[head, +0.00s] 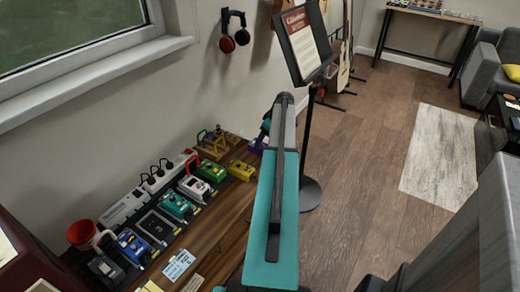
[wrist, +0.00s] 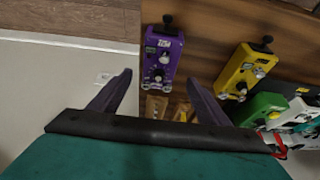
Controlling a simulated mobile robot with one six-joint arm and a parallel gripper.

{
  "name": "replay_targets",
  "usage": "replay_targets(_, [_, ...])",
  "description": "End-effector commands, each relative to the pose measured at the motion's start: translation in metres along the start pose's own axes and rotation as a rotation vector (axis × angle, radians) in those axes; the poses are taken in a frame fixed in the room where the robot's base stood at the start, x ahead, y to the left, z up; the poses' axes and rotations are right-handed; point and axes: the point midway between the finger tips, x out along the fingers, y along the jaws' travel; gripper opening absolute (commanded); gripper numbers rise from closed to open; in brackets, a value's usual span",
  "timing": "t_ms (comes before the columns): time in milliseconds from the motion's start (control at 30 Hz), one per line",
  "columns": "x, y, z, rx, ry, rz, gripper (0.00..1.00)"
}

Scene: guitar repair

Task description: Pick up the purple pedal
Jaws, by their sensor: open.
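My gripper (wrist: 155,90) is open and empty. Its two dark fingers stand apart, with the pedal beyond them and roughly between them in the picture. In the head view a small part of the purple pedal (head: 256,146) shows beside my teal arm, which hides much of that area. The fingertips are hard to make out there.
A yellow pedal (wrist: 245,70) and a green pedal (wrist: 262,108) sit to the right of the purple one. Several more pedals, power plugs and a red mug (head: 84,234) line the bench (head: 215,232). A music stand (head: 306,110) rises just past my arm.

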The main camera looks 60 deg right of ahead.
Motion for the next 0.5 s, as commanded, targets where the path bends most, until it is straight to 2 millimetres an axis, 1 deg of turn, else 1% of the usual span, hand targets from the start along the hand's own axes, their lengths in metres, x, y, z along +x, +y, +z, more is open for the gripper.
replay_targets(167, [0.014,0.001,0.001,0.0,0.0,0.0,0.7])
replay_targets(400, [0.042,0.003,0.003,0.001,0.0,0.0,0.7])
replay_targets(500, [0.048,0.002,0.004,0.001,0.0,-0.001,0.7])
